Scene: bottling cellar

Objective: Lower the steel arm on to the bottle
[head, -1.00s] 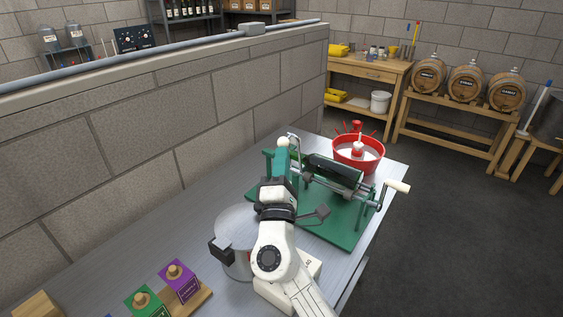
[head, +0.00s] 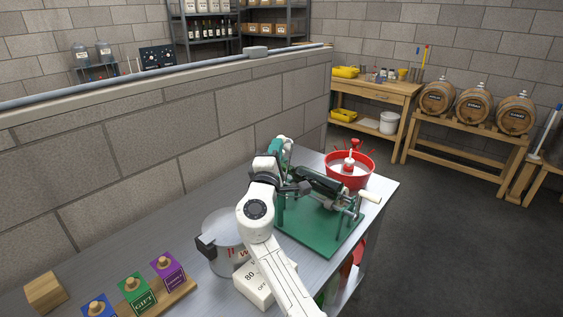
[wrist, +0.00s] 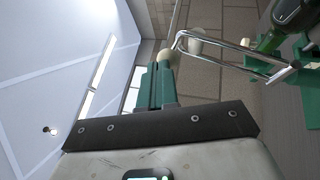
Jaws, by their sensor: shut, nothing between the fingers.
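The green bottle rig (head: 330,235) stands on the bench. A dark bottle (head: 318,181) lies along it on its side; it also shows in the wrist view (wrist: 291,17). The steel arm (wrist: 240,49) is a bent bright rod, seen in the wrist view, standing raised beside the bottle's end. A cream round knob (wrist: 164,55) shows just past my fingertips; I cannot tell whether they touch it. My gripper (head: 276,150), with green fingers also in the wrist view (wrist: 156,75), is shut and empty at the rig's far left end.
A red tub (head: 350,170) stands behind the rig. A steel pot (head: 222,238) and a white box (head: 254,285) are close to my arm. Labelled blocks (head: 136,291) sit at the front left. A block wall (head: 150,145) borders the bench on the left.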

